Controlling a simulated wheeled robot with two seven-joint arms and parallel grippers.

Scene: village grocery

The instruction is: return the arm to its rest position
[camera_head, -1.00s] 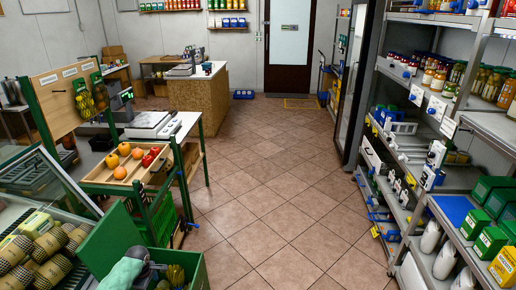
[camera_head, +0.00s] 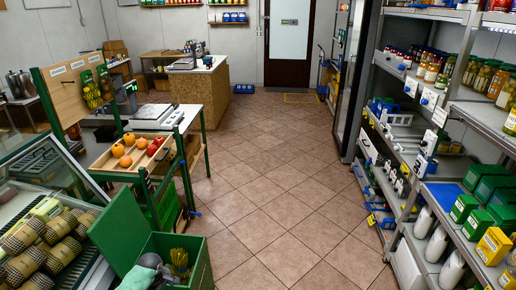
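A fruit tray (camera_head: 98,166) stands on a green-framed stand at left, beside a glass-fronted display case (camera_head: 47,205). Metal shelving (camera_head: 478,112) with jars and boxes lines the right. A tiled aisle (camera_head: 270,190) runs clear to the door (camera_head: 288,45).

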